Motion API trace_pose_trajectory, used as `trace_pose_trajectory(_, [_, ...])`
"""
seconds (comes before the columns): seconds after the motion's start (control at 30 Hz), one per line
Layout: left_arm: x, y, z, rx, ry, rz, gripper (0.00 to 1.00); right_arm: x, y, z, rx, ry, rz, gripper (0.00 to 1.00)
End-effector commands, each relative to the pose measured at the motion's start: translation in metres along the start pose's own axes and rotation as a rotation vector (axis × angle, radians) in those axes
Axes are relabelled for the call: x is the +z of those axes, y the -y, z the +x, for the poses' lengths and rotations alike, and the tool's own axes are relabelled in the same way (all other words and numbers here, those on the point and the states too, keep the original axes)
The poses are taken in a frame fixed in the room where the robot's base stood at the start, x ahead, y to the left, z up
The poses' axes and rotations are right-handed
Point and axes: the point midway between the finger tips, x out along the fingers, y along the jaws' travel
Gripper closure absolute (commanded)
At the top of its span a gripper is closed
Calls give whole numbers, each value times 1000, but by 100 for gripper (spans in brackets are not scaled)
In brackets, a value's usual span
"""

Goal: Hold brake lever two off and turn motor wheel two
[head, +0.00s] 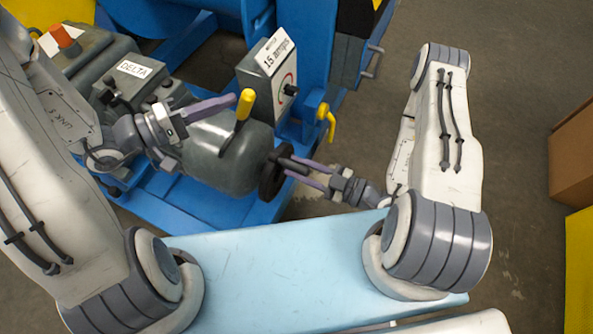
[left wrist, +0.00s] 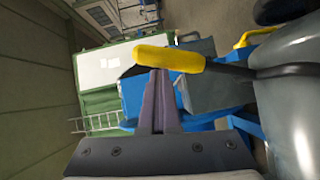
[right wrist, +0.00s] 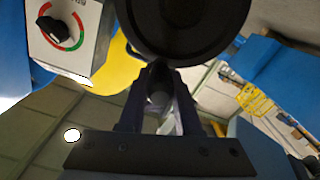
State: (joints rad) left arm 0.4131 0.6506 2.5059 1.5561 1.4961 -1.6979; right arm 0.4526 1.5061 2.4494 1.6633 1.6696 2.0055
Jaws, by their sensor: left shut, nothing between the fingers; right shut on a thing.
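The brake lever with its yellow handle (head: 245,104) rises from the grey motor (head: 228,150); the handle also shows in the left wrist view (left wrist: 170,58). My left gripper (head: 234,100) is shut and empty, its fingertips right beside the handle, seemingly touching it from the left in the head view. The black motor wheel (head: 270,178) is on the motor's right end and fills the top of the right wrist view (right wrist: 185,22). The exact grip point is partly hidden by the fingers.
A switch box (head: 268,80) with a knob stands behind the motor. A yellow hooked handle (head: 326,122) is to its right. A grey gearbox labelled DELTA (head: 135,68) sits at left. The blue frame (head: 215,205) lies below. A brown box (head: 575,155) stands far right on open floor.

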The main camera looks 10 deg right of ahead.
Motion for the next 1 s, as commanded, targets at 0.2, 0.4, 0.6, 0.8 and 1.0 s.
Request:
trace_pose_trajectory(0.2, [1, 0, 0, -1, 4, -2, 100, 2, -6, 0, 2, 2, -8, 100])
trace_pose_trajectory(0.4, [1, 0, 0, -1, 4, -2, 100, 2, -6, 0, 2, 2, -9, 100])
trace_pose_trajectory(0.6, [1, 0, 0, -1, 4, -2, 100, 2, -6, 0, 3, 2, -9, 100])
trace_pose_trajectory(0.8, [1, 0, 0, -1, 4, -2, 100, 2, -6, 0, 3, 2, -8, 38])
trace_pose_trajectory(1.0, [1, 0, 0, -1, 4, -2, 100, 2, -6, 0, 2, 1, -6, 38])
